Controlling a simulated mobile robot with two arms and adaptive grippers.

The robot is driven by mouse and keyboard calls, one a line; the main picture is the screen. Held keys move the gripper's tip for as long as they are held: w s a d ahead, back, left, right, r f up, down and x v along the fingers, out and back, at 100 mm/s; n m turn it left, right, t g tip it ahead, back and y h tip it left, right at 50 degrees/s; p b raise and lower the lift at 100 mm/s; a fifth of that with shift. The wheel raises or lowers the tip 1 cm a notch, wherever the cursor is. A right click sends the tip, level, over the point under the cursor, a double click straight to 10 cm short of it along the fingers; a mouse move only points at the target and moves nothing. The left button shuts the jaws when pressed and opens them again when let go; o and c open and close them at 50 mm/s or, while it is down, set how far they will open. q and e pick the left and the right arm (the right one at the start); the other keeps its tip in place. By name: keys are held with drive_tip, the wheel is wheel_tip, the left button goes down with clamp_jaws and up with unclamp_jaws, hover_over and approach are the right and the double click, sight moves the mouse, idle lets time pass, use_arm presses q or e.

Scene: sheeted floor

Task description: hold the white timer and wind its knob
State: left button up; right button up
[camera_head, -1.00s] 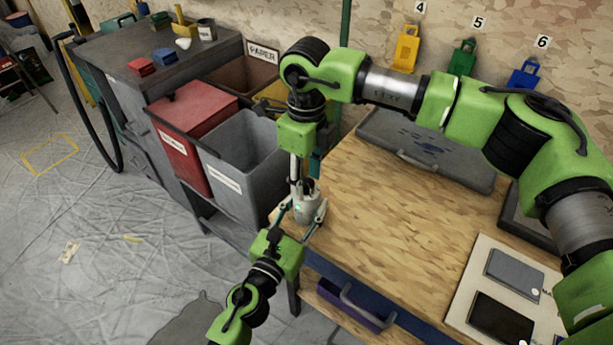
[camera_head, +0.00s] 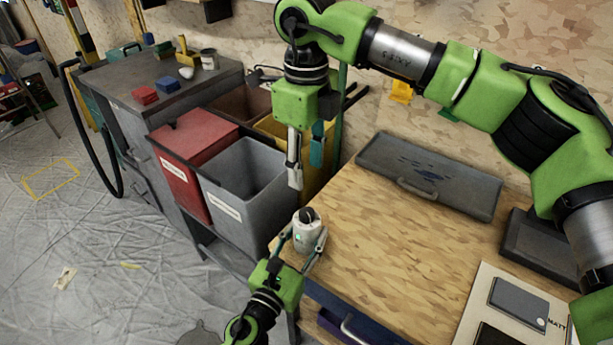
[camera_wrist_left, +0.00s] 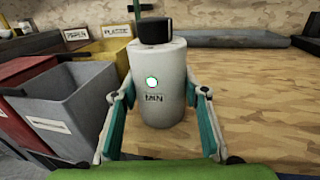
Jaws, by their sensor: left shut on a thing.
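The white timer (camera_head: 306,236) stands upright at the near left corner of the wooden bench. It has a dark knob (camera_wrist_left: 154,31) on top, a lit green light and a label reading "MIN". My left gripper (camera_head: 303,247) is shut on its body from the near side, with a teal-padded finger on each side in the left wrist view (camera_wrist_left: 160,118). My right gripper (camera_head: 305,175) points down above and slightly behind the timer, clear of the knob. Its fingers look apart with nothing between them.
A grey bin (camera_head: 240,190) and red bin (camera_head: 190,150) stand left of the bench. A flat grey case (camera_head: 430,175) lies at the bench's back, and a white board (camera_head: 490,300) with dark devices lies at the right. The bench middle is clear.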

idle(0.3)
use_arm(q)
drive_tip(key=o, duration=1.3)
drive_tip(key=shift+c, duration=0.2)
